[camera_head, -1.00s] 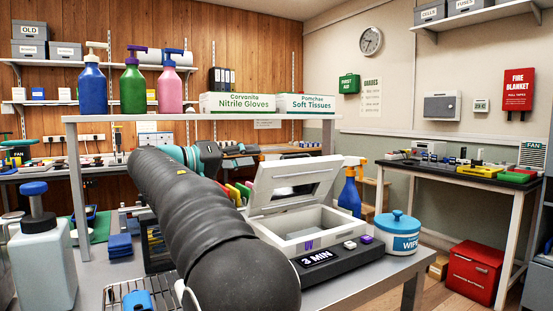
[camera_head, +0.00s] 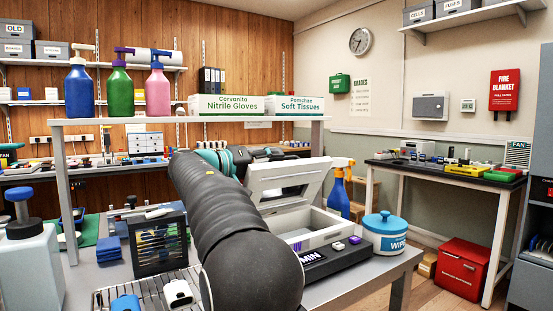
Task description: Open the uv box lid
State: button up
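The white UV box (camera_head: 316,233) stands on the grey bench, just right of my arm. Its lid (camera_head: 290,181) is raised and tilted back, showing a dark window panel and the open inside of the box. A dark control strip with a lit display (camera_head: 311,257) runs along the front; my arm covers part of its text. My arm stretches away across the bench, left of the box. My gripper's fingers are hidden behind the arm and cannot be made out, so contact with the lid cannot be judged.
A wipes tub (camera_head: 385,234) and a blue spray bottle (camera_head: 338,193) stand right of the box. A wire rack (camera_head: 145,292) and a dark slotted holder (camera_head: 157,243) are on the left. A shelf (camera_head: 190,118) with pump bottles and cartons spans above.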

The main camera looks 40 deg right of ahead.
jog(key=shift+d, duration=0.85)
grip_shut()
jog(key=shift+s, duration=0.1)
